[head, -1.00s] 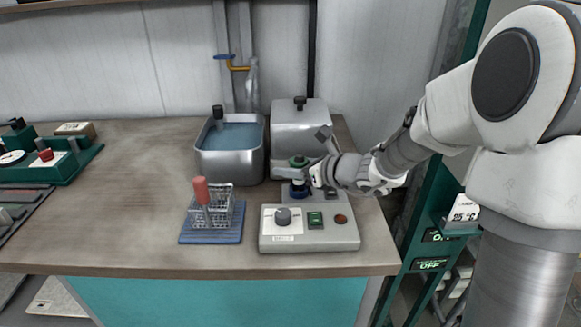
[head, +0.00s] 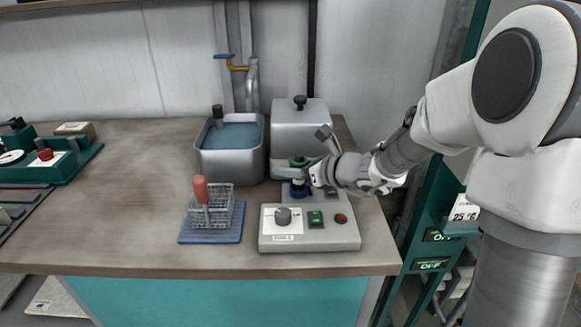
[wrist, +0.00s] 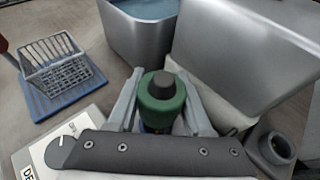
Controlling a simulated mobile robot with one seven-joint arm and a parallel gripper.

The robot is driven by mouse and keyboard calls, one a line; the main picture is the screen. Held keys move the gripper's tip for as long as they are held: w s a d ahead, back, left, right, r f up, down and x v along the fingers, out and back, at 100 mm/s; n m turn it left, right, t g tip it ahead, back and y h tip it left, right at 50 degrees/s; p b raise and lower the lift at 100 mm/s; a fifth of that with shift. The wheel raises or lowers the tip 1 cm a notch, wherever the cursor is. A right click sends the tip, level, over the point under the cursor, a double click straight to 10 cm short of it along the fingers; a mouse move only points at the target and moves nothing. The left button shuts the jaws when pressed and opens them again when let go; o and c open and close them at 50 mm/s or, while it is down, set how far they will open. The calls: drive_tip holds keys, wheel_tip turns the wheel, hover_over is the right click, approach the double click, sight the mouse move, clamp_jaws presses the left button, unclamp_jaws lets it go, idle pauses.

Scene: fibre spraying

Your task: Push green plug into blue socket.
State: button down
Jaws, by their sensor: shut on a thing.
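The green plug (head: 298,161) stands upright, directly above the blue socket (head: 298,190) at the back of the grey control box. My gripper (head: 303,172) reaches in from the right and is shut on the plug. In the wrist view the green plug (wrist: 161,98), with its dark top, sits between the two grey fingers. Only a small bit of blue shows below it there. I cannot tell how deep the plug sits in the socket.
The grey control box (head: 350,238) has a knob, a green switch and a red button. A metal box (head: 300,128) and a water-filled tank (head: 230,165) stand behind. A wire basket with a red handle rests on a blue tray (head: 212,237) at left. The bench's middle left is clear.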

drive_tip(key=shift+f+b, duration=1.6)
drive_tip(key=shift+b, duration=0.05)
drive_tip(key=shift+c, duration=1.2)
unclamp_jaws()
drive_tip(key=p+v, duration=0.4)
drive_tip(key=v, duration=1.2)
drive_tip(key=shift+s+d+r, duration=0.1)
drive_tip(key=shift+d+r, duration=0.1)
drive_tip(key=shift+r, duration=0.1)
drive_tip(key=shift+s+d+r, duration=0.1)
drive_tip(key=shift+s+d, duration=0.15)
drive_tip(key=shift+s, duration=0.1)
